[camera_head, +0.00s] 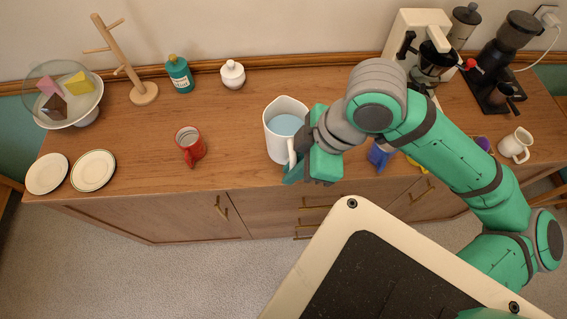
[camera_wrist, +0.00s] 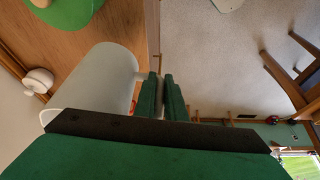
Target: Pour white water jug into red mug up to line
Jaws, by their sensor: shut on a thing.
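The white water jug (camera_head: 271,146) stands upright near the middle of the wooden sideboard, with pale blue water showing inside. My gripper (camera_head: 293,160) is at its front right side, shut on its handle. In the wrist view the jug (camera_wrist: 95,85) lies just left of my gripper's fingers (camera_wrist: 161,95), and the handle is between them, mostly hidden. I cannot tell whether the jug's base touches the sideboard. The red mug (camera_head: 188,147) stands upright to the left of the jug, apart from it. Its inside is too small to read, and I cannot make out a line.
Two plates (camera_head: 93,171) and a cake stand (camera_head: 72,122) are at the left. A mug tree (camera_head: 143,93), a teal bottle (camera_head: 179,76) and a white lidded jar (camera_head: 232,76) stand at the back. Coffee machines (camera_head: 498,75) and a white mug (camera_head: 515,146) are right. The wood between mug and jug is clear.

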